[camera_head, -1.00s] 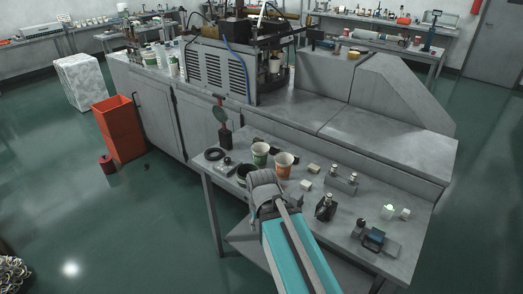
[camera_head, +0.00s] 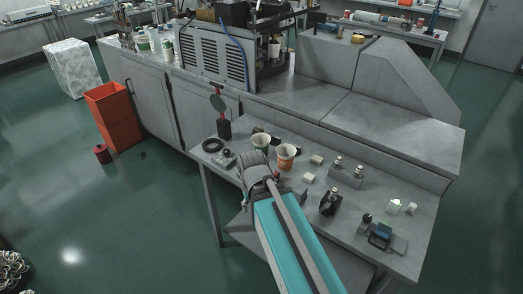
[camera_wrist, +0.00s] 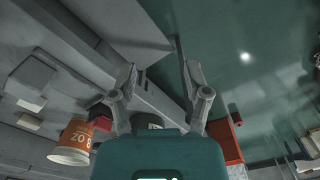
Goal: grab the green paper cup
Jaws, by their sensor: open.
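The green paper cup (camera_head: 260,143) stands upright on the small grey table (camera_head: 335,215). An orange paper cup (camera_head: 286,156) stands just right of it. My gripper (camera_head: 276,140) is close to the green cup, with dark finger parts showing behind and beside the cups. In the wrist view my gripper (camera_wrist: 158,68) has its two fingers spread apart. The orange cup shows left of the fingers in the wrist view (camera_wrist: 72,140). Only a small pale and dark patch shows low between the fingers; I cannot tell whether it is the green cup. I see no grip on it.
Pale blocks (camera_head: 316,160), a metal holder (camera_head: 345,175) and small instruments (camera_head: 330,202) lie to the right. A large grey machine cabinet (camera_head: 335,105) runs behind.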

